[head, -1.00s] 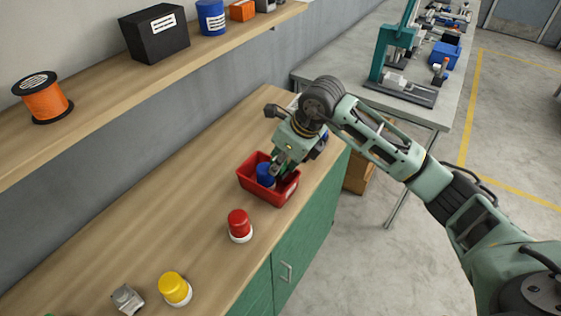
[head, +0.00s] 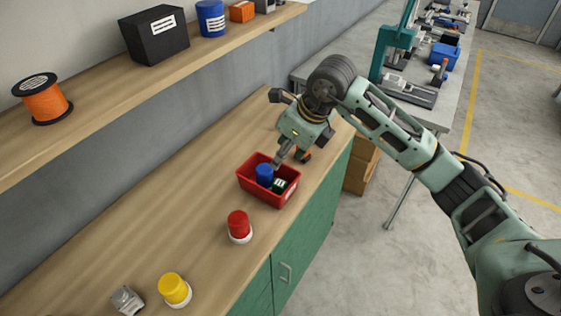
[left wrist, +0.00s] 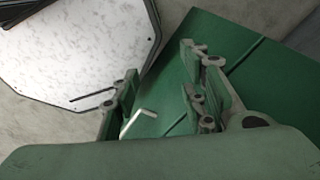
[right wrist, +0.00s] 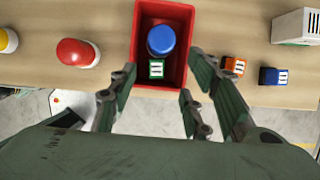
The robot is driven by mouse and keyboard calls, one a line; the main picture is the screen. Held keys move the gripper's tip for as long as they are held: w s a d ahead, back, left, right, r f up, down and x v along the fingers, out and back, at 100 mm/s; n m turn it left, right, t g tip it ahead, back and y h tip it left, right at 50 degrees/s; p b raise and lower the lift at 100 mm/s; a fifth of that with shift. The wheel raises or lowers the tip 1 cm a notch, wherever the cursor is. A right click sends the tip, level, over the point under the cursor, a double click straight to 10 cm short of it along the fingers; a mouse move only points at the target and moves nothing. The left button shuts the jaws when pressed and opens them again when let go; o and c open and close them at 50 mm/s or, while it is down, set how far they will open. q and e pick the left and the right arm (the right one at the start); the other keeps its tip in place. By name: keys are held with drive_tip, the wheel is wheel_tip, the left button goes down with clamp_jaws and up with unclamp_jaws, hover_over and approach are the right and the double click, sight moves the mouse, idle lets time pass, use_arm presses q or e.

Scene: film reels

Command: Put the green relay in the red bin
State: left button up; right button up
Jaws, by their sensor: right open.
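The red bin (head: 262,199) stands on the wooden counter. The green relay (head: 279,184) lies inside it with its pale label up, beside a blue capped object (head: 264,174). In the right wrist view the green relay (right wrist: 156,69) sits at the near end of the red bin (right wrist: 143,87), in front of the blue object (right wrist: 161,40). My right gripper (right wrist: 157,79) is open and empty above the bin, apart from the relay. My left gripper (left wrist: 158,72) is open and empty in front of a green cabinet front; it is not in the head view.
A red-capped button (head: 239,225) and a yellow one (head: 174,290) stand left of the bin. Orange (right wrist: 233,66) and blue (right wrist: 273,76) relays and a white box (right wrist: 297,27) lie to its right. A shelf (head: 115,98) runs along the wall.

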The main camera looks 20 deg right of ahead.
drive_tip(key=b+v, duration=0.1)
drive_tip(key=v, duration=0.7)
